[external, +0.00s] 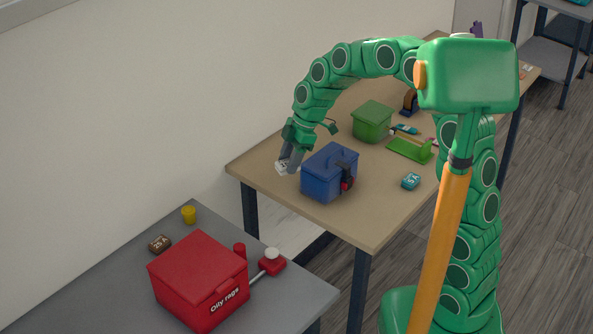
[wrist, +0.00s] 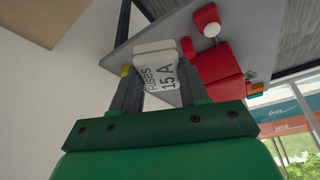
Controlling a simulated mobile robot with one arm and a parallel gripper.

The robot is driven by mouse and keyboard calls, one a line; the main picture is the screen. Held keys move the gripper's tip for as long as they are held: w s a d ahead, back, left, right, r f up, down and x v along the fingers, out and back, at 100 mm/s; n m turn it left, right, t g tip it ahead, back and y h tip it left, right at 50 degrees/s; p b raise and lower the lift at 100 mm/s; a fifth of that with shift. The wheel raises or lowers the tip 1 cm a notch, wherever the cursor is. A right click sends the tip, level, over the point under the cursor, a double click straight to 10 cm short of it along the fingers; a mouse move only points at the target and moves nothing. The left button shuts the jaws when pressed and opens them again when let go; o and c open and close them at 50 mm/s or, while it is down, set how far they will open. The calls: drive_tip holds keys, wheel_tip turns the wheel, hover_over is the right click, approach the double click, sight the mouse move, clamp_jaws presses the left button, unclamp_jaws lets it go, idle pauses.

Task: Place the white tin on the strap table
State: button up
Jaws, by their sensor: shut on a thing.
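The white tin (wrist: 157,75), marked "Fuses 15 A", is between the fingers of my gripper (wrist: 162,70) in the wrist view. My gripper (external: 287,160) is shut on it. In the external view the white tin (external: 281,168) shows as a small pale block at the fingertips, just left of a blue lidded box. It appears over the back left part of the wooden table (external: 340,222); its height above the top is hard to tell. No label tells me which table is the strap table. A grey table (external: 95,275) stands at the lower left.
On the wooden table are the blue box (external: 322,178), a green box (external: 372,122), a green tray-like item (external: 408,150) and a teal tin (external: 410,181). The grey table holds a red "Oily rags" box (external: 185,275), brown tin (external: 159,244) and yellow cup (external: 188,214).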

drive_tip(key=w+d+m+t, duration=0.1)
drive_tip(key=w+d+m, duration=0.25)
drive_tip(key=d, duration=0.65)
drive_tip(key=w+d+m+t, duration=0.15)
drive_tip(key=w+d, duration=0.25)
drive_tip(key=d, duration=0.6)
drive_tip(key=w+d+m+t, duration=0.1)
drive_tip(key=w+d+m, duration=0.25)
drive_tip(key=d, duration=0.65)
hover_over(360, 162)
drive_tip(key=s+d, duration=0.2)
drive_tip(key=f, duration=1.3)
drive_tip(key=shift+a+f, duration=0.2)
drive_tip(key=shift+a, duration=0.05)
drive_tip(key=shift+w+a+f, duration=0.1)
drive_tip(key=shift+w+f, duration=0.6)
drive_tip(key=shift+f, duration=1.65)
drive_tip(key=shift+f, duration=0.15)
drive_tip(key=o, duration=1.1)
drive_tip(key=shift+c, duration=0.2)
